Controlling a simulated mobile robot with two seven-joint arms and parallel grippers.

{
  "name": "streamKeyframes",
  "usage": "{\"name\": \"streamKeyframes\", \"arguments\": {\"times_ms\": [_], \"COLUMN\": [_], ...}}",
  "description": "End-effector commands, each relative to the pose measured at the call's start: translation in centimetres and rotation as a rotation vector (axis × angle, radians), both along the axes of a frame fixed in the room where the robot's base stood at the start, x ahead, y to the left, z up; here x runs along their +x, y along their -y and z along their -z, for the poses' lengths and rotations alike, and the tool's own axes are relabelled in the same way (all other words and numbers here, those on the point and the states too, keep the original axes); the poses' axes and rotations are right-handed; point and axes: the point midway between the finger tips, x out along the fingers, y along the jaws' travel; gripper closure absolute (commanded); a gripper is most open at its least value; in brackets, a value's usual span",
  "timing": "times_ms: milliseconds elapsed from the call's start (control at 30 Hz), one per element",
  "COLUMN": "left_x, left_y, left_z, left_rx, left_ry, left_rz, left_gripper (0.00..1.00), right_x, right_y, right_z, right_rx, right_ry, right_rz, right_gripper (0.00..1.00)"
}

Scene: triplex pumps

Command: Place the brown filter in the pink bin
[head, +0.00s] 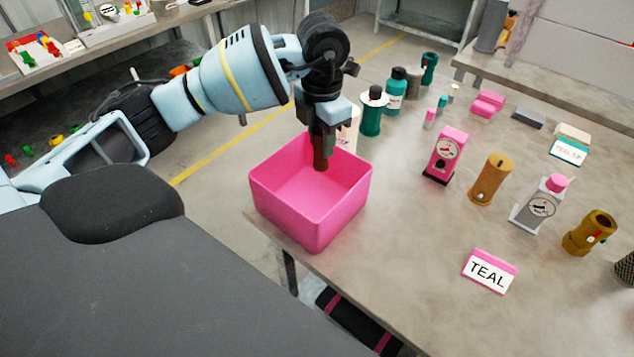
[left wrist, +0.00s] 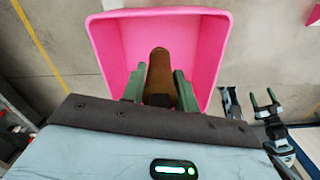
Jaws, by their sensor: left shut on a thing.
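The pink bin (head: 310,200) stands at the near left corner of the table, open at the top. My left gripper (head: 322,150) is over the bin, pointing down. It is shut on the brown filter (head: 321,158), whose lower end is over the bin's opening. In the left wrist view the brown filter (left wrist: 160,78) lies between the two green fingers of the gripper (left wrist: 160,90), with the pink bin (left wrist: 215,50) around and beyond it. The filter's upper part is hidden by the fingers in the head view. My right gripper is not seen in the head view.
On the table (head: 400,260) stand a pink gauge (head: 445,155), an orange-brown cylinder (head: 490,180), a grey gauge (head: 540,203), a brass fitting (head: 590,233) and a TEAL sign (head: 489,271). Teal bottles (head: 395,92) stand behind the bin. The table's near middle is clear.

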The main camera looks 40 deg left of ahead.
Motion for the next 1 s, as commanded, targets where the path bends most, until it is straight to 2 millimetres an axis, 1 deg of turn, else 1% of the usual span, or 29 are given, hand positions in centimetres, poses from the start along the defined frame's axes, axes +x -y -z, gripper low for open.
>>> {"name": "streamKeyframes", "arguments": {"times_ms": [133,200,333,433,667,767,900,1000], "left_x": [-0.1,-0.1,-0.1,0.0,0.0,-0.1,-0.1,0.0], "left_y": [0.0,0.0,0.0,0.0,0.0,0.0,0.0,0.0], "left_z": [2.2,3.4,5.3,6.0,6.5,7.5,9.4,9.9], "left_rx": [0.002,0.001,0.0,0.001,0.001,0.0,0.001,0.0], "left_ry": [-0.006,-0.006,-0.004,-0.002,-0.002,-0.004,-0.004,-0.001], "left_rz": [0.0,0.0,0.002,0.002,0.002,0.002,0.001,0.002], "left_gripper": [0.93,0.93,0.93,0.93,0.93,0.93,0.93,0.93], "right_x": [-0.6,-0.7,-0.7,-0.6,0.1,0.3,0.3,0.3], "right_y": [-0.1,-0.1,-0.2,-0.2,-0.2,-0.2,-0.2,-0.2], "right_z": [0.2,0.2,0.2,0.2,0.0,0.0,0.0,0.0], "right_rx": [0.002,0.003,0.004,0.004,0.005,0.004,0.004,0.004], "right_ry": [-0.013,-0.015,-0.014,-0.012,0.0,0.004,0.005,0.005], "right_rz": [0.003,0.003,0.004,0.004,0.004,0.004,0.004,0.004], "right_gripper": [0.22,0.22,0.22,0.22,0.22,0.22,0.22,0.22]}}
